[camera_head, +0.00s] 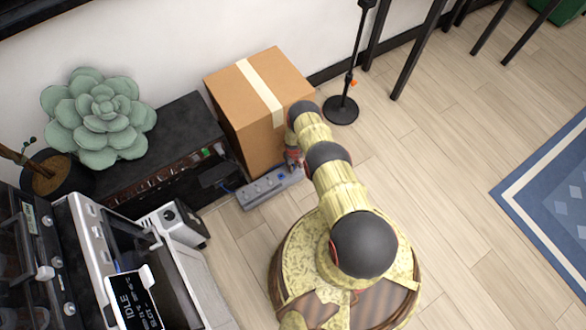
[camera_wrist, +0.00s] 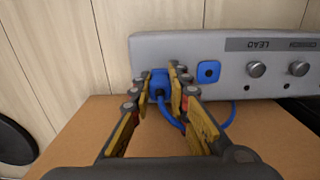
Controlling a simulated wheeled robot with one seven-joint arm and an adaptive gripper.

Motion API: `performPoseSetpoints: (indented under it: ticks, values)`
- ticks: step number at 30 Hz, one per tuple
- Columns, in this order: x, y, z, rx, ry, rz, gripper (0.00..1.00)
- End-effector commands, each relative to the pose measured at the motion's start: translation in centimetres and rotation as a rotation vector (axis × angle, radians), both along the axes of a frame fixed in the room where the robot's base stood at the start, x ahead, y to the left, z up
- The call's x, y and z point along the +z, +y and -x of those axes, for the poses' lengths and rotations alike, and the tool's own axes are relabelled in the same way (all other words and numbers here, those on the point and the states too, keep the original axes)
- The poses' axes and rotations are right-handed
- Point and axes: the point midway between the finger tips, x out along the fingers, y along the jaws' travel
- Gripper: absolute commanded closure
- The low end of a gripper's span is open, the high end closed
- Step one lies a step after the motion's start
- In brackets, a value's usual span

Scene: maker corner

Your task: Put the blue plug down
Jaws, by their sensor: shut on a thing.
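My gripper (camera_wrist: 158,82) is shut on the blue plug (camera_wrist: 159,84), which sits between the two fingertips in the wrist view. A blue cable (camera_wrist: 167,115) trails from the plug. The plug overlaps the left end of a grey panel (camera_wrist: 190,45); I cannot tell if it touches it. A blue socket (camera_wrist: 208,71) on the panel is just right of the fingers, apart from the plug. In the head view my gripper (camera_head: 293,160) is low beside the cardboard box, at the right end of the grey strip (camera_head: 258,192); my arm hides part of that spot.
The cardboard box (camera_head: 262,115) stands close behind my gripper. A dark rack unit (camera_head: 165,150) with a large succulent (camera_head: 98,115) is at left. A 3D printer (camera_head: 125,260) is lower left. A black stand base (camera_head: 341,110) is behind right. Wooden floor (camera_head: 435,165) at right is clear.

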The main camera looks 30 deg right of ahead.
Motion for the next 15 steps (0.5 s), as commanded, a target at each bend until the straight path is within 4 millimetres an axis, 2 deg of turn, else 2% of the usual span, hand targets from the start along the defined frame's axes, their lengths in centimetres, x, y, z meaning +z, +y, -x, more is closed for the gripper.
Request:
performPoseSetpoints:
  ticks: [1, 15]
  values:
    - [-0.73, -0.03, -0.10, 0.000, -0.002, 0.001, 1.00]
    - [-1.14, -0.06, -0.18, 0.000, -0.004, 0.001, 1.00]
